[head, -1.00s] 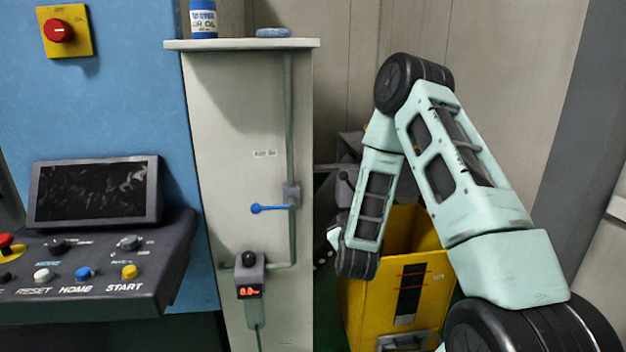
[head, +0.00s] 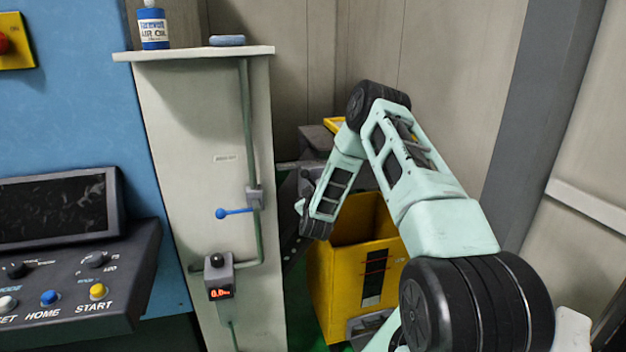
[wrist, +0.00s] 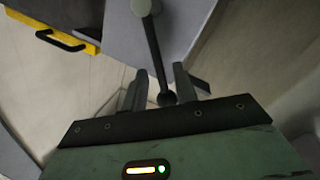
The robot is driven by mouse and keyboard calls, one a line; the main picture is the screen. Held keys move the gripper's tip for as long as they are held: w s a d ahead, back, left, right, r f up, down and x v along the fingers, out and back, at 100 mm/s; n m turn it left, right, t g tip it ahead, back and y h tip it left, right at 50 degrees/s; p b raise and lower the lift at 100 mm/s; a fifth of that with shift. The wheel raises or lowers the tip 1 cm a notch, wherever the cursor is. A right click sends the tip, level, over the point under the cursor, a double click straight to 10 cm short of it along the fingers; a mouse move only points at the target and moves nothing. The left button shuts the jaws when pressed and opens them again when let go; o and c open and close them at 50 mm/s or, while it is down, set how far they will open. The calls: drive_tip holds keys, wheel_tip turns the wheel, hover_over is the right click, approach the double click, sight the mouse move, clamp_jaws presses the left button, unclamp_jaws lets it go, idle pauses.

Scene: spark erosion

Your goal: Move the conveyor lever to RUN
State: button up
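In the wrist view a lever (wrist: 153,48), a dark rod with a black ball end, runs down from a grey round hub and reaches between my fingers. My gripper (wrist: 161,84) is open, with one finger on each side of the rod. The ball end sits between the fingers close to the palm. It looks nearer the right finger; whether it touches is unclear. In the head view my forearm hides the gripper and most of the machine behind it. No RUN marking is readable in either view.
A yellow bin (head: 335,275) stands below my forearm. To the left are a pale cabinet (head: 185,125) with a blue-handled valve (head: 235,212) and a grey gauge box (head: 219,275), then a control panel (head: 70,270). An oil bottle (head: 153,30) stands on the cabinet top.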

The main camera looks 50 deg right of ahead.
sight(313, 185)
drive_tip(key=shift+p+x, duration=0.35)
drive_tip(key=shift+x, duration=1.25)
drive_tip(key=shift+s, duration=0.1)
clamp_jaws()
